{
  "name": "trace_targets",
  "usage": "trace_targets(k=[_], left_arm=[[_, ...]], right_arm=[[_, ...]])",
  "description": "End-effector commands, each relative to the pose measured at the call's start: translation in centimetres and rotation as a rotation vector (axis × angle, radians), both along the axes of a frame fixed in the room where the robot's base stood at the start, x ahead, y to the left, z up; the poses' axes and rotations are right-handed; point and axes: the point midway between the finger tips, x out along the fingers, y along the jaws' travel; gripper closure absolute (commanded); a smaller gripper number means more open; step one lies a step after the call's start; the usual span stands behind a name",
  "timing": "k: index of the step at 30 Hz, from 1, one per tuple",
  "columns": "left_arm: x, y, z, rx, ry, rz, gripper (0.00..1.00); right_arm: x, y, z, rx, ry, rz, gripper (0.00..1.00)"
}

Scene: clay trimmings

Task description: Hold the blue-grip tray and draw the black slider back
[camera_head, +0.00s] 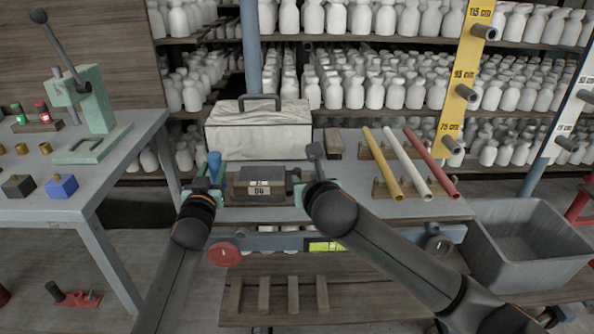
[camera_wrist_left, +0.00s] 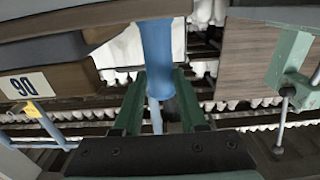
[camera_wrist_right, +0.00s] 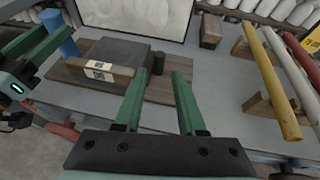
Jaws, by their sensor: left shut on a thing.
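The tray is a brown wooden board (camera_wrist_right: 85,73) on the grey bench, with an upright blue grip (camera_head: 214,160) at its left end. My left gripper (camera_head: 205,182) is shut on this grip, which stands between its green fingers in the left wrist view (camera_wrist_left: 157,60). A dark grey block (camera_head: 262,175) with a numbered label sits on the tray. A short black upright knob (camera_wrist_right: 158,62), likely the black slider, stands at the block's right side. My right gripper (camera_wrist_right: 157,82) is open, its fingers apart and empty in front of the knob; in the head view my arm partly hides this spot.
A cloth-covered case (camera_head: 258,128) stands behind the tray. Yellow, white and red rods (camera_head: 407,163) lie on wooden rests to the right. A grey bin (camera_head: 527,240) stands right of the bench. A green lever press (camera_head: 95,110) is on the left table.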

Motion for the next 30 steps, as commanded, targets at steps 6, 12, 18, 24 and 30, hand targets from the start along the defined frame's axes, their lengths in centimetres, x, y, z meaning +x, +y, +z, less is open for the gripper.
trace_targets(k=[6,12,18,24,30], left_arm=[[-0.1,-0.1,-0.9,0.001,0.018,-0.001,1.0],[-0.1,-0.1,-0.9,0.001,0.018,-0.001,1.0],[-0.1,-0.1,-0.9,0.001,0.018,-0.001,1.0],[-0.1,-0.1,-0.9,0.001,0.018,-0.001,1.0],[-0.1,-0.1,-0.9,0.001,0.018,-0.001,1.0]], right_arm=[[2.7,0.4,-1.2,0.003,0.002,-0.002,0.61],[5.2,0.7,-2.2,0.004,0.002,-0.002,0.61],[7.3,1.0,-3.1,0.004,0.001,-0.001,0.61],[9.0,1.1,-3.7,0.005,0.001,-0.001,0.61],[9.8,1.2,-4.1,0.005,0.001,0.0,0.61]])
